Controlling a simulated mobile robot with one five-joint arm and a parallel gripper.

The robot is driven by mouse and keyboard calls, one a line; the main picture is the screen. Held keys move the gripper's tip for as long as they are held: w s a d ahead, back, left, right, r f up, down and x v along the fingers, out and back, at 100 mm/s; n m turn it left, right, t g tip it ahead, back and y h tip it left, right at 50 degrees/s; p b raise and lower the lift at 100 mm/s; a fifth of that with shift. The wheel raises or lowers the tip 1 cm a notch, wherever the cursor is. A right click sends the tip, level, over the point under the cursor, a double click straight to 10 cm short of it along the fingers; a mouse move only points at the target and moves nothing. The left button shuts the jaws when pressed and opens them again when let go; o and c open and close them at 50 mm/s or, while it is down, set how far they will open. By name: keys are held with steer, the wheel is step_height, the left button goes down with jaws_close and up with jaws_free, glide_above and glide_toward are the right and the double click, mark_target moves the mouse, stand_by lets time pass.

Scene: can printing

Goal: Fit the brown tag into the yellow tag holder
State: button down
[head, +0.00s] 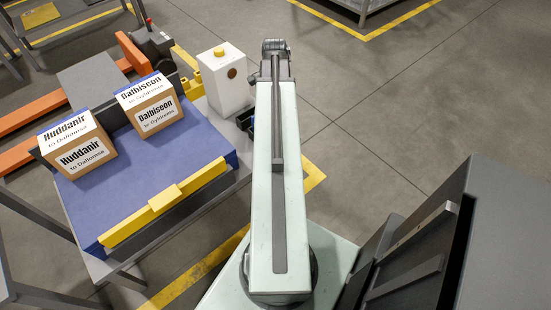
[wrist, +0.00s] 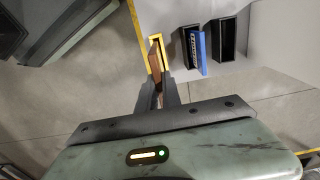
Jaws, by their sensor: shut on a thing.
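In the wrist view, my gripper (wrist: 159,80) is shut on the brown tag (wrist: 155,60), which stands out ahead of the fingertips. The yellow tag holder (wrist: 155,37) is a narrow upright frame just in front of the tag. The tag's far end overlaps the holder's opening in the picture. I cannot tell whether it is inside or only in front of it.
Beside the yellow holder are two black holders (wrist: 228,40), with a blue lettered tag (wrist: 200,50) at one. In the head view, two cardboard boxes (head: 88,158) (head: 155,115) stand on a blue platform (head: 185,150) at left. A white box (head: 226,85) with a yellow button stands behind.

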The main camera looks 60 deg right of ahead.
step_height(320, 180, down, 10)
steer(key=b, duration=1)
steer(key=shift+f, duration=0.25)
steer(key=shift+r, duration=0.2)
steer(key=shift+f, duration=0.15)
steer(key=c, duration=1.5)
jaws_free()
steer(key=shift+c, duration=0.2)
step_height(320, 180, up, 12)
steer(key=p, duration=1.2)
steer(key=shift+r+p, duration=0.25)
steer(key=shift+p, duration=0.15)
